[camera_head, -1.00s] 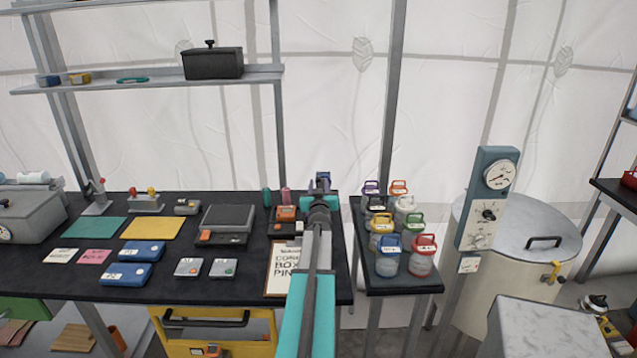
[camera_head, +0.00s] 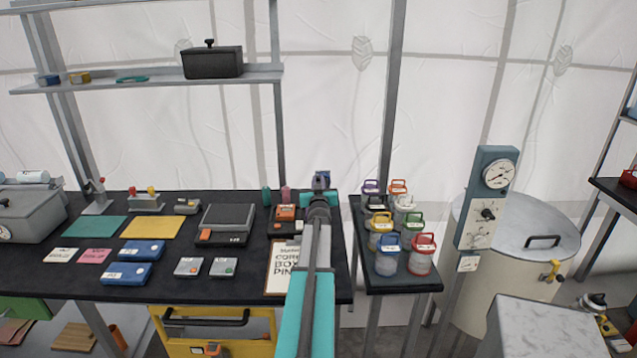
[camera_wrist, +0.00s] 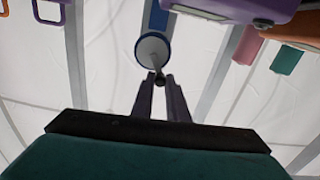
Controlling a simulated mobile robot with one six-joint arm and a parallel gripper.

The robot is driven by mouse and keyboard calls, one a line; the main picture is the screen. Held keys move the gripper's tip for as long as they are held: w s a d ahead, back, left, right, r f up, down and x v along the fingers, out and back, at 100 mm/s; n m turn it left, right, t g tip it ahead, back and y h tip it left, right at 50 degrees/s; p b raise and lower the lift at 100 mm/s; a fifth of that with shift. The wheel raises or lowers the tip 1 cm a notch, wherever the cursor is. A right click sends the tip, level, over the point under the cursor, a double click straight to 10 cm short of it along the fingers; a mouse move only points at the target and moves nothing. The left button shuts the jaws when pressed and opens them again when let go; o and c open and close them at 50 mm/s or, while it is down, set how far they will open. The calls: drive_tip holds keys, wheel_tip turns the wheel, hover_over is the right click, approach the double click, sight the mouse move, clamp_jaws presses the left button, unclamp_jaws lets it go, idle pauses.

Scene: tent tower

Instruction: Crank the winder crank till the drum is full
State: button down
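In the wrist view, a pale round disc with a dark blue rim (camera_wrist: 152,50) stands just beyond my fingertips, with a blue upright part (camera_wrist: 158,18) beside it; I take it to be the winder. A small dark crank knob (camera_wrist: 160,82) sits at the disc's edge. My gripper (camera_wrist: 160,77) has its two dark fingers on either side of this knob, closed on it. In the head view my gripper (camera_head: 319,185) is at the back right of the black table, and it hides most of the winder. How full the drum is cannot be seen.
A clipboard (camera_head: 281,268) and an orange-grey device (camera_head: 284,222) lie left of my arm. Several coloured-lidded jars (camera_head: 386,256) stand on a narrow table to the right. A gauge panel (camera_head: 488,198) and a large drum-like vessel (camera_head: 560,225) stand farther right.

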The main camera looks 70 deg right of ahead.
drive_tip(key=shift+w+a+f+n+b, duration=0.1)
drive_tip(key=shift+w+n+b, duration=0.05)
drive_tip(key=shift+n+b, duration=0.6)
drive_tip(key=c, duration=1.7)
unclamp_jaws()
drive_tip(key=shift+a, duration=0.1)
drive_tip(key=shift+b+v, duration=0.9)
drive_tip(key=shift+v, duration=5.9)
